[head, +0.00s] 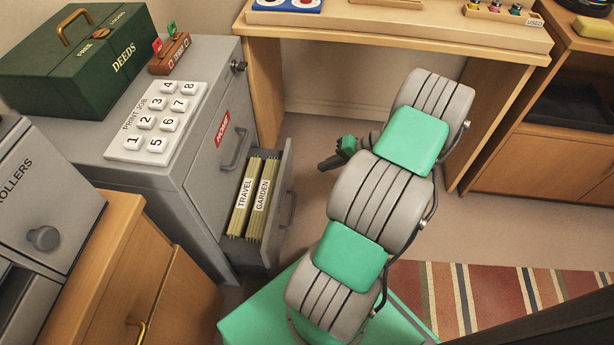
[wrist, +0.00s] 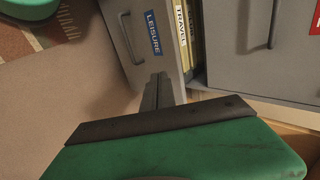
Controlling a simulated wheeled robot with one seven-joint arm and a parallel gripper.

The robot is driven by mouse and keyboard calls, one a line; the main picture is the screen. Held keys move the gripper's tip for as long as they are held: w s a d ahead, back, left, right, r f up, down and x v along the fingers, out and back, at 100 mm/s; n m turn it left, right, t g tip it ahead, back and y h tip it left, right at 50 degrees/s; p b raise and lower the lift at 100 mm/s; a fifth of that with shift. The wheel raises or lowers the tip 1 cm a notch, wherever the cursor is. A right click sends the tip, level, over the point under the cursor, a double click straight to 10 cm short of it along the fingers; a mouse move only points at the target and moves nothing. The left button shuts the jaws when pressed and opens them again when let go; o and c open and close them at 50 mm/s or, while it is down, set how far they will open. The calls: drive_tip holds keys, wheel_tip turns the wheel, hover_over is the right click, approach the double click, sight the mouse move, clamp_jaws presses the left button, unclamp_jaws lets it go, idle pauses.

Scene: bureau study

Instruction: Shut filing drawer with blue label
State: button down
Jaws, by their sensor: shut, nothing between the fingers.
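The lower drawer (head: 284,212) of the grey filing cabinet is pulled open, with folders marked TRAVEL and GARDEN (head: 252,200) inside. In the wrist view its front (wrist: 168,55) bears a blue LEISURE label (wrist: 152,33) and a bar handle (wrist: 130,38). The label is hidden in the head view. My gripper (head: 322,164) is shut and empty, out in front of the open drawer. In the wrist view its fingertips (wrist: 158,78) overlap the lower part of the drawer front, beside the handle. I cannot tell whether they touch it.
The upper drawer (head: 218,152), with a red HOME label, is shut. A green DEEDS box (head: 90,65) and a number-key board (head: 155,122) stand on the cabinet. A wooden desk (head: 400,38) stands behind. Bare floor (head: 310,135) and a striped rug (head: 490,295) lie to the right.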

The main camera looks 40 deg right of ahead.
drive_tip(key=b+x, duration=0.1)
drive_tip(key=x, duration=0.2)
drive_tip(key=r+b+x, duration=0.1)
drive_tip(key=b+x, duration=0.1)
drive_tip(key=x, duration=0.2)
drive_tip(key=w+a+b+x, duration=0.1)
drive_tip(key=x, duration=0.3)
drive_tip(key=shift+r, duration=0.15)
drive_tip(key=shift+w+a+r, duration=0.1)
drive_tip(key=shift+w+a, duration=0.35)
